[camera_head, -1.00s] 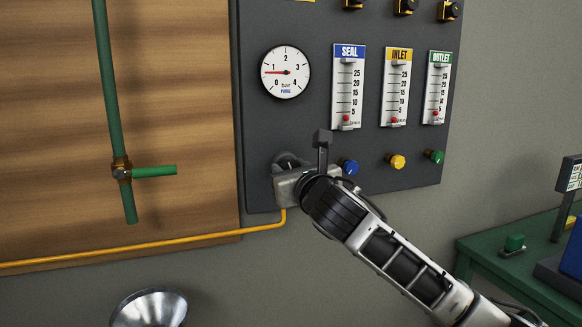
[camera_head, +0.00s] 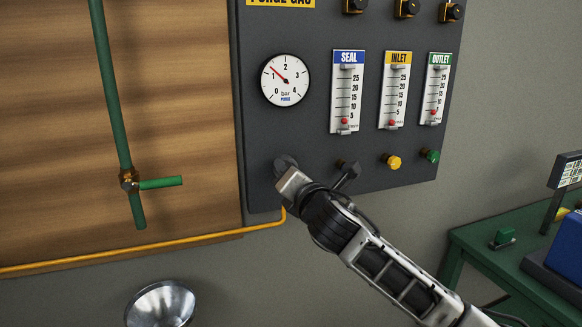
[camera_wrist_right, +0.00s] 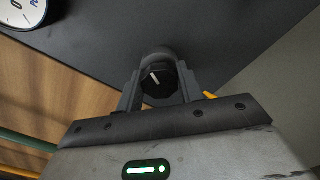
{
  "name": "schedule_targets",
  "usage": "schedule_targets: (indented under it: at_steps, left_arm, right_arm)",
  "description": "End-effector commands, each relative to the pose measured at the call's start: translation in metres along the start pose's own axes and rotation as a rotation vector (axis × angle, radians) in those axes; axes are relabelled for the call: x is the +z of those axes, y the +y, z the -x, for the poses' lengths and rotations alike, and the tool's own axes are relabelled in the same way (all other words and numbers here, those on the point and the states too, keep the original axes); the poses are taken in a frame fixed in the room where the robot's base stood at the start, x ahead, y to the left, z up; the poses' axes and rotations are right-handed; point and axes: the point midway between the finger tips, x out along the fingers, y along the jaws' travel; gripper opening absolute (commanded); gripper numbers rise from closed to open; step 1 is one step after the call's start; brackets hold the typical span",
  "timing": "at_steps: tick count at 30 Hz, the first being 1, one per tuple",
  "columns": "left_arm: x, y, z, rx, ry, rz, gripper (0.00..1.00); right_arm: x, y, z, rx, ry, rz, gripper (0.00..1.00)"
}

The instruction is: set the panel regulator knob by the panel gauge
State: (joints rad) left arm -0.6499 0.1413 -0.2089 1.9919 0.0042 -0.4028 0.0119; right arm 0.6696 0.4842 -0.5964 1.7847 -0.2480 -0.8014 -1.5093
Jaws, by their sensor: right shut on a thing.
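The round white panel gauge (camera_head: 285,80), marked 0 to 4 bar, sits at the panel's left side. Its red needle points up and left, a little past 1 toward 2. The dark regulator knob (camera_head: 286,162) is below it, mostly hidden behind my right gripper (camera_head: 283,168). In the right wrist view, the knob (camera_wrist_right: 158,80) with its white pointer mark sits between the two fingers of my right gripper (camera_wrist_right: 158,88), which is shut on it. Part of the gauge (camera_wrist_right: 20,10) shows at the top left there. My left gripper is not in view.
Flowmeters SEAL (camera_head: 347,92), INLET (camera_head: 394,92) and OUTLET (camera_head: 435,90) stand right of the gauge. A yellow knob (camera_head: 393,161) and a green knob (camera_head: 431,156) sit beneath. A yellow pipe (camera_head: 200,240) runs below left. A green bench (camera_head: 470,245) stands at the right.

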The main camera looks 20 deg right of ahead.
Motion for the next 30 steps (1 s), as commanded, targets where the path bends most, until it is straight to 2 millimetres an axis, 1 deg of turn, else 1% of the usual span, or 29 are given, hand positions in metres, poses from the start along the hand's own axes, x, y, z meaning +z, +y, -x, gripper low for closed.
schedule_targets:
  at_steps: [6, 12, 19, 30]
  left_arm:
    - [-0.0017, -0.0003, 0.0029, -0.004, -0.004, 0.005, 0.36]
    - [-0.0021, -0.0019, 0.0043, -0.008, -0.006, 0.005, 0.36]
    - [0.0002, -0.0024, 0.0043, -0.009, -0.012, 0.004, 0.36]
    - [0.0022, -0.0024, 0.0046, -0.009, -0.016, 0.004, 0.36]
  right_arm:
    - [-0.0014, -0.0003, 0.0003, -0.003, 0.004, -0.135, 0.14]
    - [-0.002, -0.0003, 0.0002, -0.002, 0.004, -0.207, 0.14]
    - [-0.0024, -0.001, 0.0002, -0.003, 0.004, -0.239, 0.14]
    - [-0.0027, -0.0012, 0.0002, -0.003, 0.004, -0.24, 0.14]
